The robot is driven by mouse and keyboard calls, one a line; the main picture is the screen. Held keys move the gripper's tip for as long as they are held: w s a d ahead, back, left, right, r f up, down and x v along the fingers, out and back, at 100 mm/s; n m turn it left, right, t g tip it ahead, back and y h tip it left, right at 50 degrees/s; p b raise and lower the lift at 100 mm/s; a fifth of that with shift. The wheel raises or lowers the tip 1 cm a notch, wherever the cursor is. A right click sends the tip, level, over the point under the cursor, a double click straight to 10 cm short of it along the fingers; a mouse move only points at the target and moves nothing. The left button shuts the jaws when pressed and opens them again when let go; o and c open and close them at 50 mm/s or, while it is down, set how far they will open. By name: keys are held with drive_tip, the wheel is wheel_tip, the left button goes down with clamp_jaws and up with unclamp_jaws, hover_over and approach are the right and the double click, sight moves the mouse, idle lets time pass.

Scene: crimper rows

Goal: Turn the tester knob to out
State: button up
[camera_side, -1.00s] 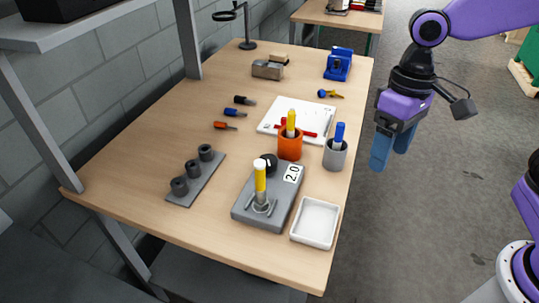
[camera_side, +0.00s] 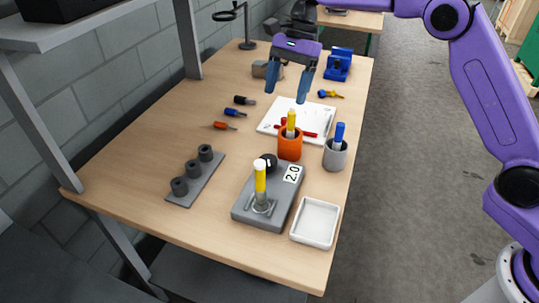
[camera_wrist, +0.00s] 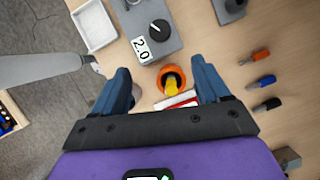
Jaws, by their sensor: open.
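The tester is a grey block (camera_side: 243,205) near the table's front, with a white label reading 2.0. Its black knob (camera_side: 268,160) sits at the far end of the block. In the wrist view the knob (camera_wrist: 158,27) shows a white pointer line. A yellow-and-white tool (camera_side: 260,178) stands upright in a metal holder on the block. My gripper (camera_side: 287,97) is open and empty, above the table behind the tester. In the wrist view its two blue fingers (camera_wrist: 164,82) are spread, with the orange cup between them in the picture.
An orange cup (camera_side: 290,148) with a yellow tool and a grey cup (camera_side: 335,157) with a blue one stand behind the tester. A white tray (camera_side: 315,222) is to its right. Several small screwdrivers (camera_side: 234,112) lie left of a white board (camera_side: 283,119).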

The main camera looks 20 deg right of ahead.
sight(269, 159)
drive_tip(key=x, duration=1.7)
drive_tip(key=shift+s+d+f, duration=0.1)
drive_tip(key=shift+f, duration=0.05)
drive_tip(key=c, duration=1)
